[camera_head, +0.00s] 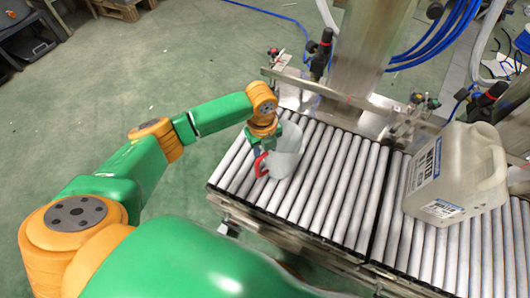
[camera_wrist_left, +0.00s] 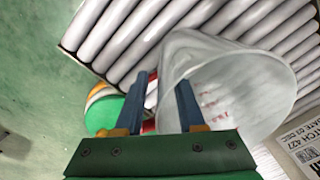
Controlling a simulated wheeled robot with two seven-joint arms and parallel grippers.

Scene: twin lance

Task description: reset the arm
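A translucent white jug (camera_head: 286,150) with a red handle (camera_head: 261,165) stands on the roller conveyor, near its left end. In the left wrist view the jug (camera_wrist_left: 235,92) fills the right half, with faint red markings on its wall. My left gripper (camera_head: 264,147) is beside the jug on the handle side. In the left wrist view the fingers of my left gripper (camera_wrist_left: 165,85) are apart, with a bit of red showing low between them. The right finger overlaps the jug's edge; whether it touches cannot be told. My right gripper is not in view.
The roller conveyor (camera_head: 345,190) runs to the right. A large pale canister (camera_head: 455,172) with labels stands on its right part. A metal post (camera_head: 370,55) and a rail with fittings stand behind it. Blue hoses hang at upper right.

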